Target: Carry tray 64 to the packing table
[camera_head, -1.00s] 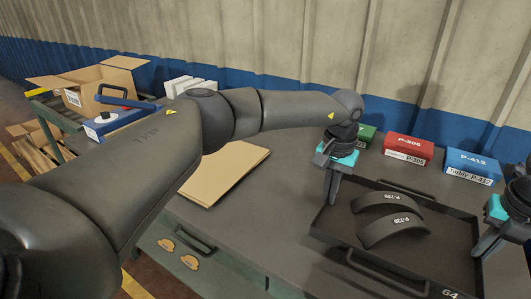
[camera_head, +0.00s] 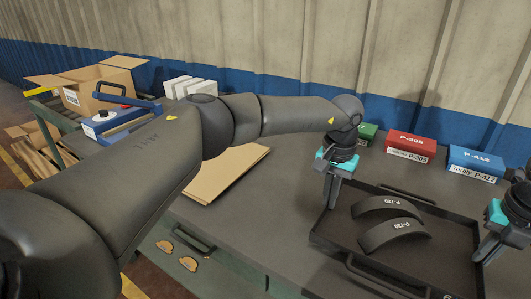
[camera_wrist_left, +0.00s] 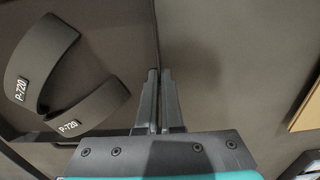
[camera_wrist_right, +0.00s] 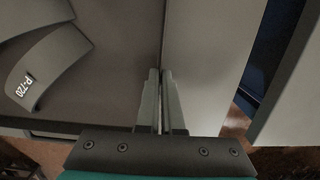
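The dark tray (camera_head: 324,239) lies at the right of the grey table, with two curved black brake shoes marked P-720 in it (camera_head: 388,206) (camera_head: 395,235). Its front label is nearly cut off at the bottom edge. My left gripper (camera_head: 331,205) is shut on the tray's left wall; in the left wrist view that wall (camera_wrist_left: 154,35) runs between the close fingers (camera_wrist_left: 159,100). My right gripper (camera_head: 484,256) is shut on the right wall; that wall (camera_wrist_right: 165,30) runs between its fingers (camera_wrist_right: 161,100). I cannot tell whether the tray touches the table.
Green (camera_head: 367,134), red P-305 (camera_head: 410,149) and blue P-412 (camera_head: 475,164) boxes stand behind the tray. Flat cardboard (camera_head: 228,172) lies left of it on the table (camera_head: 270,215). An open carton (camera_head: 103,88) and a blue case (camera_head: 115,122) stand further left.

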